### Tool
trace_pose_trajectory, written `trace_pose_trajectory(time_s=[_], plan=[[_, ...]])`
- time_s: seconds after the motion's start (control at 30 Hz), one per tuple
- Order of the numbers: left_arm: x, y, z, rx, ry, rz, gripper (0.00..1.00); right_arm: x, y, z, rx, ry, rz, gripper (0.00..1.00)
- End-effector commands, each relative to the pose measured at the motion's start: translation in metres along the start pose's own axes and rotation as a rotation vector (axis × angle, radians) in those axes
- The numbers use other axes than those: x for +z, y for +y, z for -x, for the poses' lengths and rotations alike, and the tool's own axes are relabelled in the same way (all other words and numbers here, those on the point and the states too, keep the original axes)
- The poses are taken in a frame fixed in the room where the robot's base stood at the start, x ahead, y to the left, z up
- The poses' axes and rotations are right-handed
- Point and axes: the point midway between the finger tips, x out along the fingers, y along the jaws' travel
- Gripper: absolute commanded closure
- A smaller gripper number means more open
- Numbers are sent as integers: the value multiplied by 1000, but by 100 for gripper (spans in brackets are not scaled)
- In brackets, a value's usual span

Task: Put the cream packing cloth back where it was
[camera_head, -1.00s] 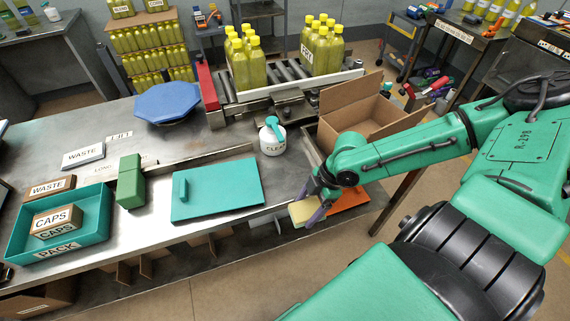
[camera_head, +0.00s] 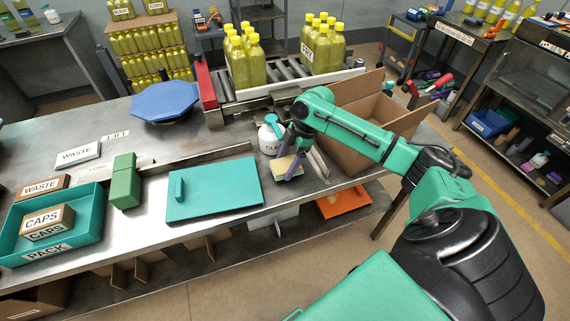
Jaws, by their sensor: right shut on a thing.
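The cream packing cloth (camera_head: 287,168) is a small pale yellow pad near the table's front edge. My right gripper (camera_head: 288,161) is shut on it, with purple fingers on both sides. The cloth is just in front of the white bottle (camera_head: 267,140) with the teal top, whose label is partly hidden by my gripper. Whether the cloth touches the table I cannot tell. My left gripper is out of view.
A teal board (camera_head: 225,193) with a handle lies left of the cloth. An open cardboard box (camera_head: 350,150) stands to the right, close to my forearm. An orange piece (camera_head: 343,203) lies lower, on the shelf below. A teal tray (camera_head: 92,222) holds labelled blocks.

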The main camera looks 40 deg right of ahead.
Motion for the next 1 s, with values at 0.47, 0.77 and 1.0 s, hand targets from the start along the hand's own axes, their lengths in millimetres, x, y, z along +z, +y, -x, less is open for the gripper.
trace_pose_trajectory(time_s=[0.47, 0.77, 1.0], plan=[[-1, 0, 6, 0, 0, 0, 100, 7, 6, -18, -2, -1, 2, 64], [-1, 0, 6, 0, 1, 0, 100, 6, 6, -16, -1, -2, 2, 0], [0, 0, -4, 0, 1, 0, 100, 7, 7, 22, 4, -3, 2, 0]])
